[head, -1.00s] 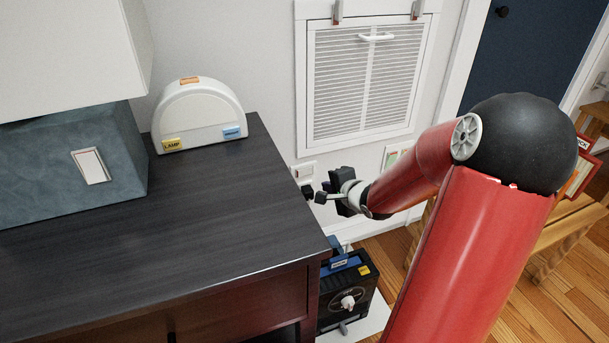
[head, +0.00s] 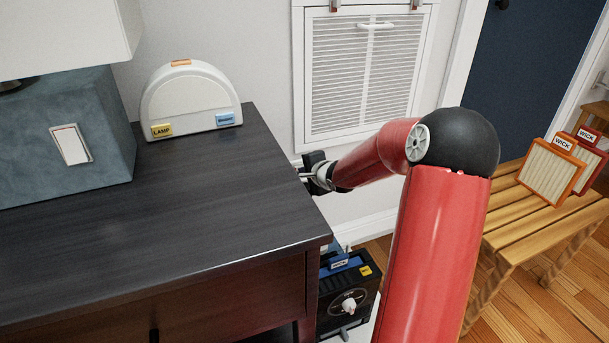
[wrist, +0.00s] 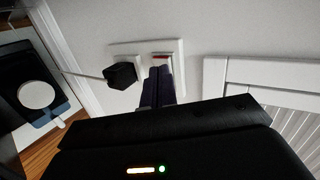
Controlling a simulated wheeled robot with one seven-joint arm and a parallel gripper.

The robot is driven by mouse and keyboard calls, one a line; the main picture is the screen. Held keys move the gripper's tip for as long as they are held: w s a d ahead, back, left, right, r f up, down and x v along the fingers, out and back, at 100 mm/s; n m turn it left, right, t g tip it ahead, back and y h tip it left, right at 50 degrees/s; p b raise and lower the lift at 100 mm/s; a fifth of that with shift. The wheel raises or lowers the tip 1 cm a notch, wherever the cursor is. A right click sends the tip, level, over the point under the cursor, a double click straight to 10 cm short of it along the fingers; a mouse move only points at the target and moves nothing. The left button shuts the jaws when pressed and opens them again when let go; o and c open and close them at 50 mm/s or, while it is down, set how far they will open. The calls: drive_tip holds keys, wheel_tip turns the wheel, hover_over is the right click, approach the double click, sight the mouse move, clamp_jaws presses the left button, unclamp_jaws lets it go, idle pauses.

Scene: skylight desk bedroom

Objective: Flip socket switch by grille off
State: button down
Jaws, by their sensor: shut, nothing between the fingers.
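The white socket plate (wrist: 178,48) is on the wall in the wrist view, with a black plug (wrist: 120,75) and its cable at its left part. A switch with a red strip (wrist: 161,56) is at the plate's right part. My gripper (wrist: 160,72) is shut and empty, its fingertips just below the red strip and overlapping the switch's lower part; I cannot tell whether they touch it. In the head view my gripper (head: 303,175) is by the wall beyond the desk's right edge and largely hides the socket. The white grille (head: 362,75) is above it, and to the right in the wrist view.
The dark desk (head: 190,215) bounds the gripper's left side. A black device with a dial (head: 348,298) stands low beside it. A wooden bench (head: 505,225) with orange and red framed filters (head: 552,172) is at the right.

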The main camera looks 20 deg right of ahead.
drive_tip(key=shift+w, duration=0.25)
drive_tip(key=shift+w+a+r+p, duration=0.15)
drive_tip(key=shift+r+p, duration=0.05)
drive_tip(key=shift+p, duration=0.3)
drive_tip(key=shift+f, duration=0.15)
drive_tip(key=shift+d, duration=0.2)
drive_tip(key=shift+d+p, duration=0.15)
drive_tip(key=shift+p, duration=0.2)
drive_tip(key=shift+d+p, duration=0.6)
drive_tip(key=shift+s+a, duration=0.1)
drive_tip(key=shift+s, duration=0.1)
